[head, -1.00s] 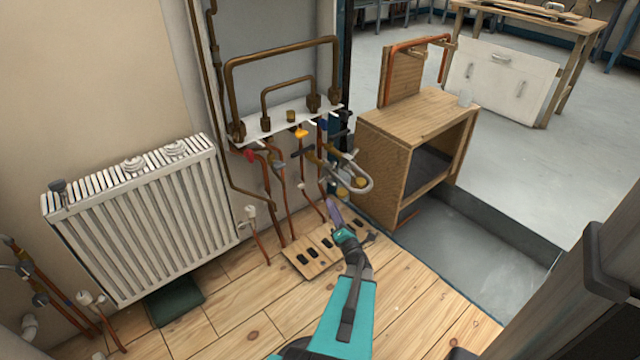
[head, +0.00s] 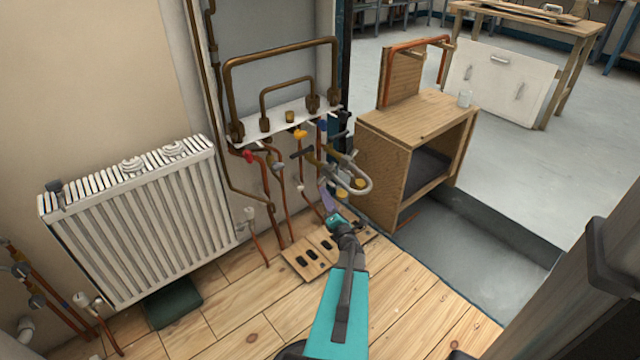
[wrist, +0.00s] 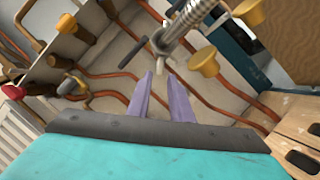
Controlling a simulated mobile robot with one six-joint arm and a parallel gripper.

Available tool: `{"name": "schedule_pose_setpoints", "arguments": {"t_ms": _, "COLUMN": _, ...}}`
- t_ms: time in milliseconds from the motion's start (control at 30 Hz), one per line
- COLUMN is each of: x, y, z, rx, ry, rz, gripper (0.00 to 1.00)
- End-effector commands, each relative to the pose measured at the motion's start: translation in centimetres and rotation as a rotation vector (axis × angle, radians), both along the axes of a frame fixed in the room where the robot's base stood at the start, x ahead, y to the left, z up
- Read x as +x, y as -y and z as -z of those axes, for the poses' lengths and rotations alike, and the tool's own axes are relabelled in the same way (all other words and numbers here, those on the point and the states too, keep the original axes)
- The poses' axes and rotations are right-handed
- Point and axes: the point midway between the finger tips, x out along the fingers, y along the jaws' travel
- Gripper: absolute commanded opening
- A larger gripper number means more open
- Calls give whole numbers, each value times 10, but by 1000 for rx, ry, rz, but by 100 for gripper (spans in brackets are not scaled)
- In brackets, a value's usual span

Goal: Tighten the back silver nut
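A silver braided hose (head: 360,170) bends in a loop in front of the pipework, beside the wooden cabinet; part of it shows at the top of the wrist view (wrist: 188,18). A silver nut (wrist: 160,43) appears at the hose's lower end there, close to a dark lever. I cannot pick out the front and back nuts separately. My gripper (wrist: 160,76) has two purple fingers with a gap between them and nothing held. In the head view my gripper (head: 326,198) is below and left of the hose loop. In the wrist view the nut is above the fingertips, apparently apart from them.
Copper pipes with red, yellow and blue valves hang below a white shelf (head: 262,128). Yellow knobs (wrist: 205,62) are near the hose. The wooden cabinet (head: 410,150) stands to the right, a slotted wooden board (head: 312,258) lies below, and a radiator (head: 140,220) is left.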

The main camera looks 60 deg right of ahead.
Motion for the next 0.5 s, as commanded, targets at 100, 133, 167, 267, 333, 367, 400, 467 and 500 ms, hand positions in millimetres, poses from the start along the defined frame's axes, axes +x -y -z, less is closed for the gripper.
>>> {"name": "schedule_pose_setpoints", "arguments": {"t_ms": 100, "x": 15, "y": 12, "z": -3, "rx": -2, "ry": 2, "rz": -2, "gripper": 20}}
{"name": "schedule_pose_setpoints", "arguments": {"t_ms": 133, "x": 18, "y": 14, "z": -3, "rx": -1, "ry": 2, "rz": 0, "gripper": 20}}
{"name": "schedule_pose_setpoints", "arguments": {"t_ms": 167, "x": 21, "y": 17, "z": -4, "rx": -1, "ry": 1, "rz": 0, "gripper": 20}}
{"name": "schedule_pose_setpoints", "arguments": {"t_ms": 267, "x": 32, "y": 25, "z": -8, "rx": -1, "ry": 2, "rz": 0, "gripper": 20}}
{"name": "schedule_pose_setpoints", "arguments": {"t_ms": 333, "x": 40, "y": 30, "z": -9, "rx": -1, "ry": 1, "rz": -1, "gripper": 20}}
{"name": "schedule_pose_setpoints", "arguments": {"t_ms": 367, "x": 42, "y": 33, "z": -10, "rx": -2, "ry": 1, "rz": 1, "gripper": 20}}
{"name": "schedule_pose_setpoints", "arguments": {"t_ms": 400, "x": 45, "y": 35, "z": -11, "rx": -2, "ry": 1, "rz": 1, "gripper": 20}}
{"name": "schedule_pose_setpoints", "arguments": {"t_ms": 467, "x": 49, "y": 39, "z": -13, "rx": -2, "ry": 1, "rz": 1, "gripper": 20}}
{"name": "schedule_pose_setpoints", "arguments": {"t_ms": 500, "x": 52, "y": 40, "z": -14, "rx": -2, "ry": 1, "rz": 1, "gripper": 20}}
